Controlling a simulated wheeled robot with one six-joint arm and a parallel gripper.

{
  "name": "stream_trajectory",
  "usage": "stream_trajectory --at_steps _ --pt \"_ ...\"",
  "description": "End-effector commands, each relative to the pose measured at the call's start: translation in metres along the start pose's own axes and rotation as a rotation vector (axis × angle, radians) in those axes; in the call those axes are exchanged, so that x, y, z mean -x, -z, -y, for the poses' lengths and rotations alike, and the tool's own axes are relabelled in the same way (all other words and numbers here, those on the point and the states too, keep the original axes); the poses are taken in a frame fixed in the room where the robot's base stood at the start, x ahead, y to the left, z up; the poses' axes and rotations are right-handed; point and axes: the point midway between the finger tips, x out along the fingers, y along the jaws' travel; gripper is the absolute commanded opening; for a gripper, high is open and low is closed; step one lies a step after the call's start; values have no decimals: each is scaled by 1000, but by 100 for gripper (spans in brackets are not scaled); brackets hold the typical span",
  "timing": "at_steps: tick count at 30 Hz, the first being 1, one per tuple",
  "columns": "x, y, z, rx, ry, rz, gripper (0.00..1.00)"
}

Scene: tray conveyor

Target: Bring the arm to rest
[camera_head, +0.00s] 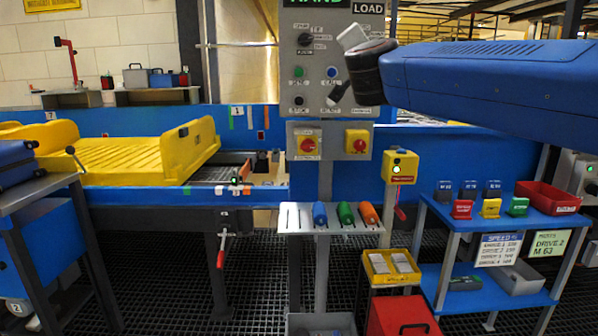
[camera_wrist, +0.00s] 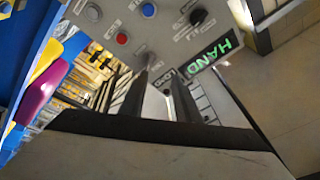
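My arm reaches in from the right in the head view, with its blue link ending in a dark wrist joint in front of the grey control panel (camera_head: 317,60). My gripper (camera_wrist: 160,82) shows in the wrist view as two dark fingers with a gap between them. Nothing is seen held between them. The same panel fills the top of the wrist view, tilted, with its buttons and a green HAND display (camera_wrist: 212,62). Whether the fingers touch the panel cannot be told. In the head view the fingers are not clearly made out.
A yellow tray (camera_head: 120,158) lies on the blue conveyor at left. A rack (camera_head: 300,218) with blue, green and orange-handled tools stands below the panel. A red-box stand (camera_head: 400,315) is in front.

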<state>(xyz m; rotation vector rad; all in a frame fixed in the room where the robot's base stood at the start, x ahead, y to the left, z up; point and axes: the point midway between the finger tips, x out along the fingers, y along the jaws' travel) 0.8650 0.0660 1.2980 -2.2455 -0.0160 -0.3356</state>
Motion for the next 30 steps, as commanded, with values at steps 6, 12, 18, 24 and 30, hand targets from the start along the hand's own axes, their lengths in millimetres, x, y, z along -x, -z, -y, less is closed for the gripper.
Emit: stream_trajectory --at_steps 6,12,18,24,30 --pt "64 -39 -48 211 103 269 30" --pt "142 -89 -126 394 83 551 30" --pt "224 -123 -213 532 -11 793 30" --pt "308 -141 -300 643 -154 1007 30" --pt "397 -144 -381 728 -334 1197 30"
